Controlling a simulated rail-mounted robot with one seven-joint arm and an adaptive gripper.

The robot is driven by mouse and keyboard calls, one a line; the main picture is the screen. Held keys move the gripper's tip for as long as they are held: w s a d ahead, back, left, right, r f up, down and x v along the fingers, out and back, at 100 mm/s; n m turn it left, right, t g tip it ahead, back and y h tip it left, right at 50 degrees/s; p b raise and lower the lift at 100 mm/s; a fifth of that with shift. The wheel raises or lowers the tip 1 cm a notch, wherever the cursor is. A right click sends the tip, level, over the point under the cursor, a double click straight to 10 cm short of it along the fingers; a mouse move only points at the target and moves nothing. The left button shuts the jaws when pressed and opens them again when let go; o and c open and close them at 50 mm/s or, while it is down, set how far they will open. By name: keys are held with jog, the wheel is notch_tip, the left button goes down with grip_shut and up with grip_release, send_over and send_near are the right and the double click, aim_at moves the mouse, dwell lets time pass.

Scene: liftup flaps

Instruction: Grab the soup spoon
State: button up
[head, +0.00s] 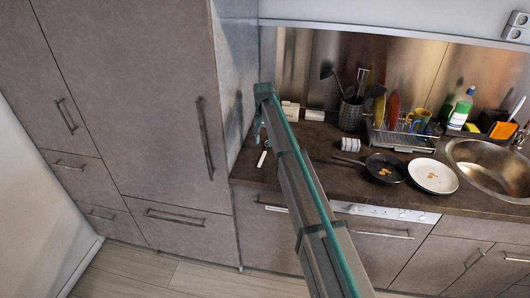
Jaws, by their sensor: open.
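A grey perforated utensil holder (350,117) stands at the back of the counter. A dark ladle-like utensil (328,73) leans out of it to the left, a slotted utensil (363,76) stands in the middle and another dark utensil (376,91) leans right. I cannot tell which of these, if any, is the soup spoon. My gripper (258,131) is at the far end of my arm, above the left end of the counter and left of the holder. It is open, small in view and partly hidden by my arm. Nothing shows between its fingers.
A tall cabinet (135,95) stands close to the left of my gripper. A black pan (385,167), white plate (433,176), dish rack (400,138) and sink (490,165) are to the right. A small white item (262,158) lies below my gripper.

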aim_at(265, 152)
jog(key=shift+s+d+f+p, duration=0.15)
jog(key=shift+f+p, duration=0.95)
jog(key=shift+f, duration=1.3)
grip_shut()
